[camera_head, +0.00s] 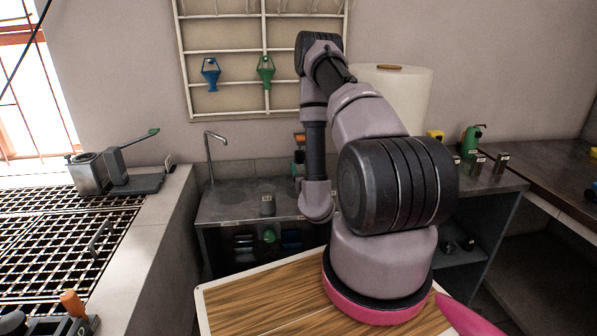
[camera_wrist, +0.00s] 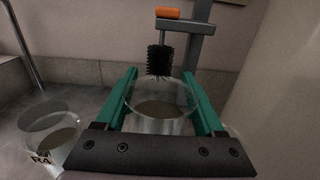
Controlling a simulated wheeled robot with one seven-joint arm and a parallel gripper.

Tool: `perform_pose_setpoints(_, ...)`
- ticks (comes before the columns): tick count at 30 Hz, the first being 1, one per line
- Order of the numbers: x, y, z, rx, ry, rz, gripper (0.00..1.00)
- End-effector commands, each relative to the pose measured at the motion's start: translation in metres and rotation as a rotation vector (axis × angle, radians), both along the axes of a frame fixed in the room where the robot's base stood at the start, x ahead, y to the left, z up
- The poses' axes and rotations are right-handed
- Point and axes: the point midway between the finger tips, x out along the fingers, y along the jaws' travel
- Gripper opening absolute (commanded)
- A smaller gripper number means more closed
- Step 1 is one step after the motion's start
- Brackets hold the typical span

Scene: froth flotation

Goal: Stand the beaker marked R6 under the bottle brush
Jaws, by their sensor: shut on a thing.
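My gripper (camera_wrist: 160,88) has its two green fingers on either side of a clear glass beaker (camera_wrist: 158,124) and is shut on it. The label of this beaker is not visible, so I cannot read its mark. The black bottle brush (camera_wrist: 160,60), with an orange top (camera_wrist: 168,13) on a grey stand, shows just beyond the beaker's far rim. I cannot tell whether the brush is over the beaker's mouth. In the head view my arm hides most of the gripper and the held beaker.
Another beaker (camera_wrist: 52,137), marked R4, stands left of my gripper; a beaker also shows on the sink bench (camera_head: 233,208) in the head view. A tap (camera_head: 210,150) rises at the bench's left. A paper roll (camera_head: 405,95) stands behind my arm. Small containers (camera_head: 478,163) stand at right.

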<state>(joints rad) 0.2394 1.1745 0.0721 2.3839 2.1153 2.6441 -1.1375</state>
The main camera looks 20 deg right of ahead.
Motion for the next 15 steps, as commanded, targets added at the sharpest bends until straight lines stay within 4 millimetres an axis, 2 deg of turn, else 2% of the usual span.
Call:
perform_pose_setpoints(9, 0.074, -0.023, 0.001, 0.001, -0.004, -0.005, 0.05)
perform_pose_setpoints(14, 0.105, -0.032, 0.0, 0.0, -0.002, -0.004, 0.05)
perform_pose_setpoints(15, 0.108, -0.031, -0.005, 0.002, 0.003, -0.002, 0.05)
